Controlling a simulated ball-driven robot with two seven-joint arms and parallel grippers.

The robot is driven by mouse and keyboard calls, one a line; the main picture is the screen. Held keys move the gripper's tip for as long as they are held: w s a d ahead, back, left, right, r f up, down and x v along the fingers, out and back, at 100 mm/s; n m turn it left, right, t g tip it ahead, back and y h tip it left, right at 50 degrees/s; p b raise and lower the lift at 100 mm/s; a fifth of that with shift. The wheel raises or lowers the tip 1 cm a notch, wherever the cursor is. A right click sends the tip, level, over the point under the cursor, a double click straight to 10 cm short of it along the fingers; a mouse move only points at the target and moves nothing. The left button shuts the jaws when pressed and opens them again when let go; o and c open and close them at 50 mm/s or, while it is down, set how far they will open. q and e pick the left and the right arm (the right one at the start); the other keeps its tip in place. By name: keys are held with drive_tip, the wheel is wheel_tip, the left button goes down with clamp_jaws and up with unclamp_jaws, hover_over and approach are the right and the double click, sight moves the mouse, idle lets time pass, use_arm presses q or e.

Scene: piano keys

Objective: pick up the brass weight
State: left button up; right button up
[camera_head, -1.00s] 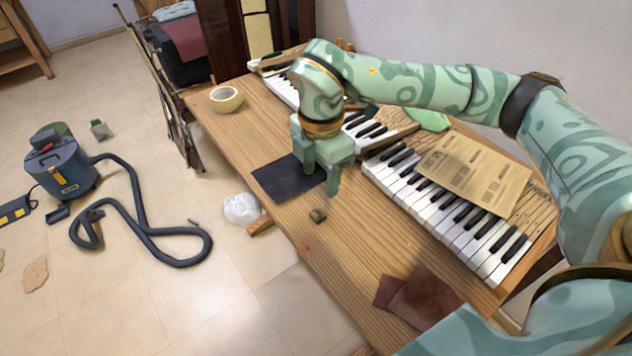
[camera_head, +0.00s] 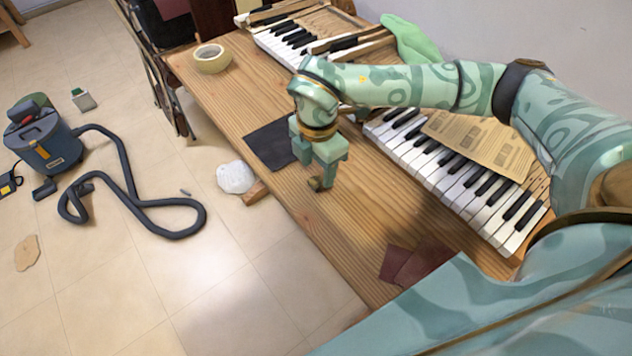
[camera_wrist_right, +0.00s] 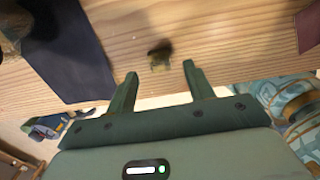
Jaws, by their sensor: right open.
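The brass weight (camera_head: 315,183) is a small, dull brown-gold block on the wooden table, near its front edge. My right gripper (camera_head: 322,184) is over the table right at the weight in the head view and partly covers it. In the right wrist view, the weight (camera_wrist_right: 160,57) lies on the wood beyond the two fingertips, roughly midway between their lines. The right gripper (camera_wrist_right: 160,72) is open, with nothing between its fingers. My left gripper is not in view.
A dark mat (camera_head: 270,146) lies beside the gripper. Piano keys (camera_head: 450,175) run along the table's back, with a printed sheet (camera_head: 480,142) on them. Dark red cloth pieces (camera_head: 412,266) lie at the front.

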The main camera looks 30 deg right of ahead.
sight(317, 180)
wheel_tip(317, 180, down, 4)
drive_tip(key=shift+f+b, duration=0.1)
drive_tip(key=shift+b, duration=0.55)
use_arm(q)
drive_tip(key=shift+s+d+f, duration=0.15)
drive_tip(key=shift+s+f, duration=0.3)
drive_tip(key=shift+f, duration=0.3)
use_arm(e)
drive_tip(key=shift+r, duration=0.2)
drive_tip(key=c, duration=1.1)
drive_tip(key=shift+c, duration=0.2)
drive_tip(key=shift+r+p, duration=0.3)
drive_tip(key=shift+r, duration=0.05)
wheel_tip(317, 180, up, 2)
drive_tip(key=shift+r+p, duration=0.2)
drive_tip(key=shift+p, duration=0.45)
use_arm(q)
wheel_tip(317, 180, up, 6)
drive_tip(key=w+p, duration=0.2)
drive_tip(key=p, duration=0.2)
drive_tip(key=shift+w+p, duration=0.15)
drive_tip(key=shift+p, duration=0.25)
use_arm(e)
drive_tip(key=s+a+r, duration=0.8)
drive_tip(key=a+r, duration=0.2)
drive_tip(key=a, duration=0.1)
drive_tip(key=shift+s, duration=0.3)
